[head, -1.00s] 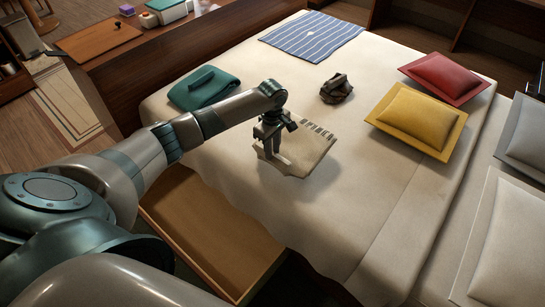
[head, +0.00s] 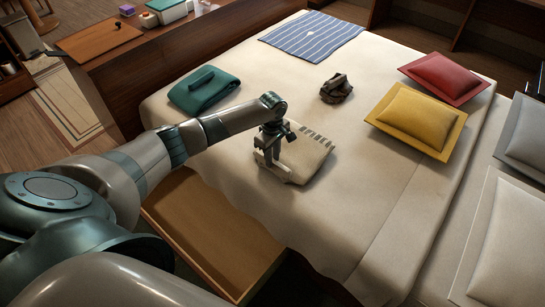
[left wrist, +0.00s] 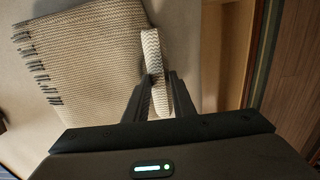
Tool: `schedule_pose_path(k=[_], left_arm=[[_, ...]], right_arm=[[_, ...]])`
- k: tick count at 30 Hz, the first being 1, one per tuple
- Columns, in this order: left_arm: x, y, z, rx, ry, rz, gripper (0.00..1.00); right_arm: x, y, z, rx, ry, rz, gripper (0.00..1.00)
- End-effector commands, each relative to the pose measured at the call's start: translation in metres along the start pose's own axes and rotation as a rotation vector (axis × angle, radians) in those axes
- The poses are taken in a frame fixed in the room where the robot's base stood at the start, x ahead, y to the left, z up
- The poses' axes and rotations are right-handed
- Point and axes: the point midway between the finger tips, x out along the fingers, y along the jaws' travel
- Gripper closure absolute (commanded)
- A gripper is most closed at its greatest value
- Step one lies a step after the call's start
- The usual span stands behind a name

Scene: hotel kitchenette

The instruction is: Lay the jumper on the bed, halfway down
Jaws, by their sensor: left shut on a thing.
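My left gripper (head: 271,160) is shut on the near left edge of a folded cream knitted cloth (head: 309,157) with dark fringe-like marks along one edge. It appears to lie on the white bed (head: 350,208), around the middle. In the left wrist view the cloth's ribbed weave (left wrist: 85,62) and dark fringe show, and a pinched strip (left wrist: 154,70) stands between the fingers. A folded teal garment (head: 206,91) with a rolled band on top lies near the bed's left edge. I cannot tell for certain which one is the jumper. My right gripper is not in view.
A dark crumpled item (head: 337,89) lies beyond the cloth. A blue striped cloth (head: 311,36) is at the far side. Yellow (head: 417,112) and red (head: 446,74) cushions lie to the right. An open wooden drawer (head: 205,230) juts out below the near edge. Bed is bare front right.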

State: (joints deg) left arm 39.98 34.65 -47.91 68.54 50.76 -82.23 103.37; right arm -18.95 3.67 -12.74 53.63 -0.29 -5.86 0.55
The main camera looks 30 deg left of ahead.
Motion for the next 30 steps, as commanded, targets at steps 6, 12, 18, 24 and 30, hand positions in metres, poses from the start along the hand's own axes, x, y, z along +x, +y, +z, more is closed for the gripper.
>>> schedule_pose_path(k=[6,12,18,24,30], left_arm=[[0.001,0.000,0.000,0.000,0.000,0.000,0.58],[0.001,0.000,0.000,0.000,0.000,0.000,0.58],[-0.007,0.000,0.001,0.001,-0.001,0.000,0.58],[-0.031,0.000,0.000,0.001,0.000,0.002,0.58],[-0.066,0.001,0.001,0.002,-0.002,0.003,0.58]], right_arm=[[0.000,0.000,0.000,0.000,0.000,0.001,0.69],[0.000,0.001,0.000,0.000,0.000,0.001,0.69],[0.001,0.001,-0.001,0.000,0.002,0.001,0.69],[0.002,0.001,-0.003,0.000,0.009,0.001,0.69],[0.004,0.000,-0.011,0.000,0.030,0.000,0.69]])
